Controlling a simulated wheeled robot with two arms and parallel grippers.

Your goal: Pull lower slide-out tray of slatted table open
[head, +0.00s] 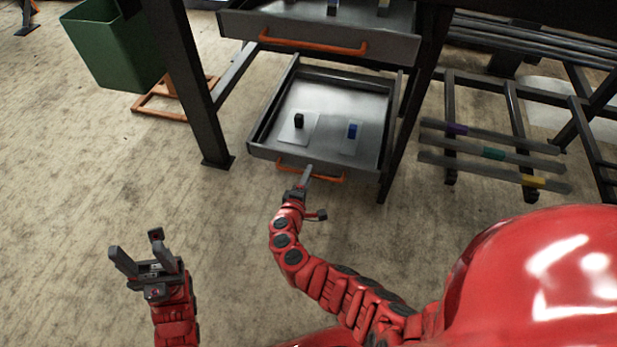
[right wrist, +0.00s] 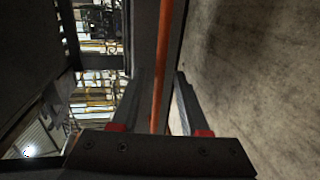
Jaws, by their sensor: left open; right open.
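The lower slide-out tray (head: 345,95) of the slatted table sits out from the frame, showing its grey metal inside. An orange bar handle (head: 331,179) runs along its front. My right gripper (head: 305,177) is at the middle of this handle. In the right wrist view the handle (right wrist: 161,85) passes between the open fingers of my right gripper (right wrist: 160,75); contact cannot be told. My left gripper (head: 135,243) is open and empty, low on the left, apart from the table.
A small black object (head: 298,121) and a blue one (head: 352,130) stand in the lower tray. The upper tray (head: 240,23), with its own orange handle (head: 313,44), is above. A green bin (head: 115,45) stands left of the table leg (head: 190,85). Floor before the tray is clear.

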